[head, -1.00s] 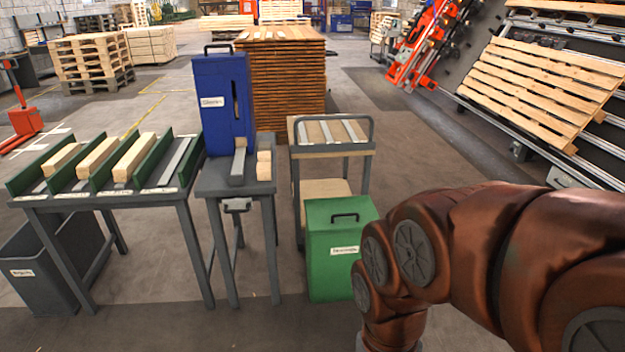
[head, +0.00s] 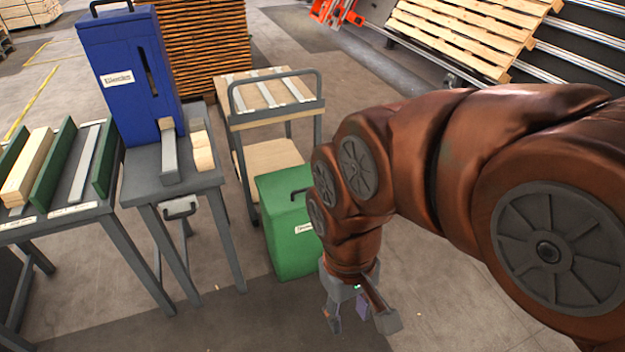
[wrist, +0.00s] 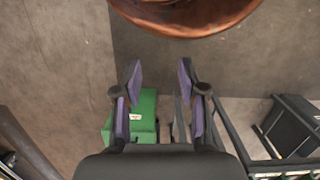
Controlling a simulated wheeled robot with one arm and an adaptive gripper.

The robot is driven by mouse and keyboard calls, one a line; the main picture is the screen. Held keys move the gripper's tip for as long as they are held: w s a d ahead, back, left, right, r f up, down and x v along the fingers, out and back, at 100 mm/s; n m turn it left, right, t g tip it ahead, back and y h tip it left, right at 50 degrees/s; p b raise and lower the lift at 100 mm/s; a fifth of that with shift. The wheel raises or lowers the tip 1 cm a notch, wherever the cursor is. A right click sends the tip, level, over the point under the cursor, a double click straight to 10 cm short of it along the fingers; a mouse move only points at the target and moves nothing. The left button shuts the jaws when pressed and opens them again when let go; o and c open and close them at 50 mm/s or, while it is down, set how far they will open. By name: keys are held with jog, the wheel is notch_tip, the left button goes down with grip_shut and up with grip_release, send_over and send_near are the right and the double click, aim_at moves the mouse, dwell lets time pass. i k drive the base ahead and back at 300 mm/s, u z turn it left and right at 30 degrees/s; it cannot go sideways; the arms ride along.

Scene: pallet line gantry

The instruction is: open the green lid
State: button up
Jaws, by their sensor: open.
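The green bin (head: 287,240) stands on the floor, with a white label on its front and a green lid (head: 283,185) on top. The lid looks closed, and its dark handle (head: 300,193) is partly covered by my arm. My gripper (head: 350,326) hangs in front of the bin and to its right, pointing down and apart from it. In the wrist view, my gripper (wrist: 158,85) has its purple-padded fingers spread with nothing between them. The green bin (wrist: 147,107) shows beyond the fingers there, partly hidden by the left finger.
A grey cart (head: 275,113) stands behind the bin. A small grey table (head: 195,187) with a blue dispenser (head: 125,75) is to the left, beside a rack table (head: 60,220) with wood blocks. The floor in front of the bin is clear.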

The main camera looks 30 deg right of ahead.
aim_at(283, 191)
jog(key=i, duration=0.95)
